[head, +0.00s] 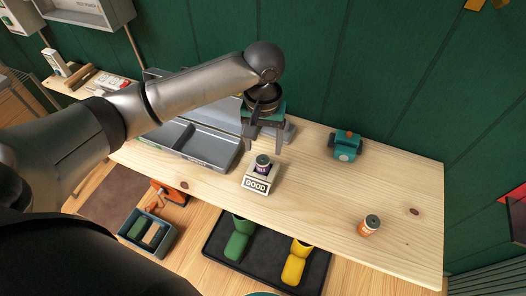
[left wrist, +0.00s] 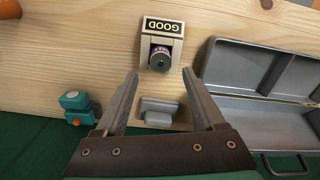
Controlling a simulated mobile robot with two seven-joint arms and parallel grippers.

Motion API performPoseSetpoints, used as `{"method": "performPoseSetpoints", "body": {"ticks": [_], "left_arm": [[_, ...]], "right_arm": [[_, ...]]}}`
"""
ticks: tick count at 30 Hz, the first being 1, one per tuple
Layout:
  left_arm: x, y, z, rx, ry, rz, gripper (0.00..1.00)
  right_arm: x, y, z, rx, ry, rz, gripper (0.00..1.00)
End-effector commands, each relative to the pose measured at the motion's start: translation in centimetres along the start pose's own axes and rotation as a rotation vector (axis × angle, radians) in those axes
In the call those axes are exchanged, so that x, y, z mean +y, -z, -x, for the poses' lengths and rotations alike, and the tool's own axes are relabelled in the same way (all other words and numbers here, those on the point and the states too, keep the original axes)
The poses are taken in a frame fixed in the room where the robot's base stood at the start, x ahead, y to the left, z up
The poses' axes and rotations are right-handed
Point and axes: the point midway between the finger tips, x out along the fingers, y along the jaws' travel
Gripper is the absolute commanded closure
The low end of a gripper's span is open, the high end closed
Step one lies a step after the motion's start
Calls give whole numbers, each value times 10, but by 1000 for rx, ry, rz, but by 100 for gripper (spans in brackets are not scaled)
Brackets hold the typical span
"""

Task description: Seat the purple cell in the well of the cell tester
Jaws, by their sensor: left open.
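The purple cell (head: 263,163) has a dark grey top and stands upright in the cell tester (head: 256,186), a small pale block whose front display reads GOOD. In the left wrist view the cell (left wrist: 160,58) shows within the tester (left wrist: 162,28), display upside down. The tester hides the cell's lower part, so its depth in the well is unclear. My left gripper (head: 262,150) is open and empty, just behind and above the cell. In the left wrist view its fingertips (left wrist: 160,75) are spread apart, with the cell beyond them. My right gripper is not in view.
An orange cell (head: 370,225) stands at the table's right front. A teal device (head: 345,146) sits at the back. An open grey case (head: 205,150) lies left of the tester. A grey block (left wrist: 158,112) lies behind the tester. The table's right middle is clear.

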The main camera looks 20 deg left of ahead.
Motion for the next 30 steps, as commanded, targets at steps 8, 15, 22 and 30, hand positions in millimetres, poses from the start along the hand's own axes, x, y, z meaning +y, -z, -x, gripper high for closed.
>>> {"method": "performPoseSetpoints", "body": {"ticks": [8,15,22,30], "left_arm": [[0,0,47,0,0,0,29],[0,0,55,-1,1,1,29],[0,0,55,-1,0,1,29],[3,-3,51,-2,-7,-15,29]], "right_arm": [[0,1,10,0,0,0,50],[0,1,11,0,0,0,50],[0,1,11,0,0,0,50],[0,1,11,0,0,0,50]]}}
